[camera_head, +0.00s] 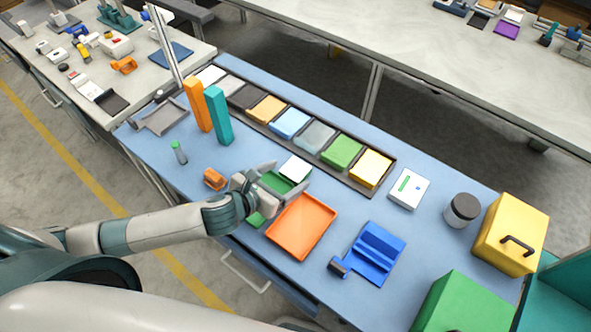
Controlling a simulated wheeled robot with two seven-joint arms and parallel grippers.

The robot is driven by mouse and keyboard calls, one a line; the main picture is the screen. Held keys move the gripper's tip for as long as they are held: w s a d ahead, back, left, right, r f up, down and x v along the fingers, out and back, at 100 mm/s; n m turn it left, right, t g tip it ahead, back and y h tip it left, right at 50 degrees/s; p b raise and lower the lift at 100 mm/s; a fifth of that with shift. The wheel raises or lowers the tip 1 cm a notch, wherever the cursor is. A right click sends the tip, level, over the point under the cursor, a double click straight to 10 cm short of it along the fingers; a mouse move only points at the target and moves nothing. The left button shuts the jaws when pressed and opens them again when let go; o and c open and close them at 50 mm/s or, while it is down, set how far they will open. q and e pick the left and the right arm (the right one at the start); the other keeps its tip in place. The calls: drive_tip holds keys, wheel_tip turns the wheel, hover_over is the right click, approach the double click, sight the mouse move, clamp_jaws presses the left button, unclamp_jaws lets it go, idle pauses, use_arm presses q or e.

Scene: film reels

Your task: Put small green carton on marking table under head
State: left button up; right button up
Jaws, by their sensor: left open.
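My left gripper (288,175) is open over the middle of the blue table, with its fingers pointing right. A small green box-like thing (275,182) shows between or just below the fingers; I cannot tell whether they touch it. More green (256,219) shows below my wrist, partly hidden by it. A green block (342,152) also lies in the row of coloured blocks behind. I cannot tell for sure which is the small green carton. No marking table with a head is clearly recognisable. My right gripper is not in view.
A white-topped block (295,168) lies just beyond my left fingers. An orange tray (301,226) and blue fixture (376,252) stand to the right. Upright orange (198,104) and teal (218,115) blocks stand left. A yellow box (511,235) and dark-lidded jar (462,210) stand far right.

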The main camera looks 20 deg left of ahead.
sight(293, 172)
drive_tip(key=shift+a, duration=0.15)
use_arm(q)
drive_tip(key=shift+w+f, duration=0.3)
drive_tip(key=shift+w, duration=0.1)
drive_tip(key=shift+w+d+f+p, duration=0.1)
drive_tip(key=shift+w+f+p, duration=0.6)
drive_tip(key=shift+w+f, duration=0.3)
drive_tip(key=shift+x, duration=0.8)
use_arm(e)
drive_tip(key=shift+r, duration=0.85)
use_arm(q)
drive_tip(key=c, duration=1.3)
drive_tip(key=shift+r, duration=0.2)
